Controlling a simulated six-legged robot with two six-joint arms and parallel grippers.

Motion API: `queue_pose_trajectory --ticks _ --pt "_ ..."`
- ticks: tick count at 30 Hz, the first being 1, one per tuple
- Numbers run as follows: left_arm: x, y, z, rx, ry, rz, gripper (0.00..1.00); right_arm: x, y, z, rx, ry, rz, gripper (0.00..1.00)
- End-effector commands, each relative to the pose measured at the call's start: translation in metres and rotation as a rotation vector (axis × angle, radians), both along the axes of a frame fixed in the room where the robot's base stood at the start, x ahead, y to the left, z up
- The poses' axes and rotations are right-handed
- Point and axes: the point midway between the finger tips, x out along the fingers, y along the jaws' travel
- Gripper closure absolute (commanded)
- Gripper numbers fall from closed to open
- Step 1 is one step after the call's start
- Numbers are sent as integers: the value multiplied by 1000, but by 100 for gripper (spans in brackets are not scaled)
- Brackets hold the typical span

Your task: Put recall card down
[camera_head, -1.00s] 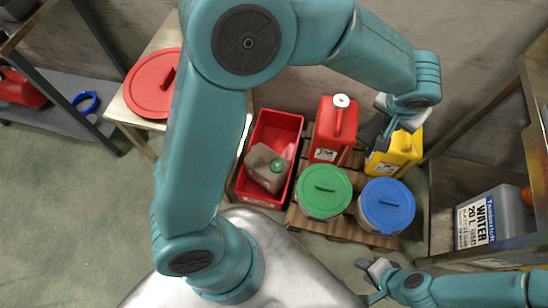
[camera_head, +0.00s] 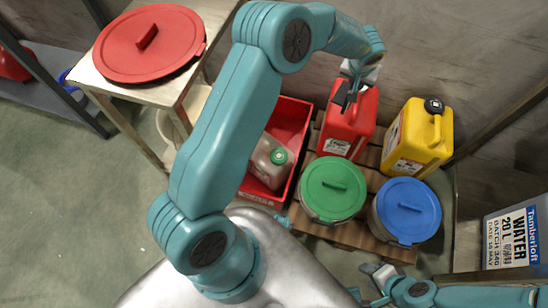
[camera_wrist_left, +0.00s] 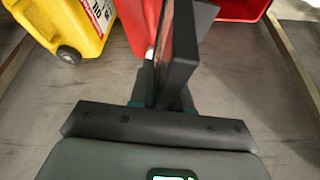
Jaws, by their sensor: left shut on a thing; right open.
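My left gripper (camera_head: 347,96) is above the red jerrycan (camera_head: 349,126), left of the yellow jerrycan (camera_head: 417,138). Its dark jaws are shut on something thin. In the left wrist view a thin dark-edged slab with a brownish face stands nearly edge-on at the jaws; it appears to be the recall card (camera_wrist_left: 180,50), but no print on it can be read. I cannot tell whether it touches the red jerrycan. My right gripper (camera_head: 377,276) is open and empty at the lower right, below the blue-lidded drum (camera_head: 405,210).
The green-lidded drum (camera_head: 333,189) and both jerrycans stand on a wooden pallet (camera_head: 345,232). A red crate (camera_head: 289,118) holds a grey-brown can (camera_head: 267,162). A red lid (camera_head: 149,43) lies on a bench at upper left. A water container (camera_head: 515,233) is at right.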

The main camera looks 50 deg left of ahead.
Motion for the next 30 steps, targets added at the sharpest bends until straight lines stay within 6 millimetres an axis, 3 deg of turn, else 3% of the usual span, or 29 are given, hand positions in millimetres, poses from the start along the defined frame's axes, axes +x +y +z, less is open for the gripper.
queue_pose_trajectory --ticks 1,9,18,24,30 --pt "3 13 -27 0 1 17 100 0 0 -19 0 -1 -1 58" --pt "14 80 -113 -1 1 90 100 2 -1 -67 -2 -3 -6 58" --pt "10 156 -206 0 0 168 100 3 -3 -118 -2 -5 -11 58" --pt "0 197 -254 -1 -1 209 100 4 -3 -143 -2 -7 -13 58" --pt "-6 218 -277 -1 -1 230 100 4 -4 -153 -3 -7 -14 58"
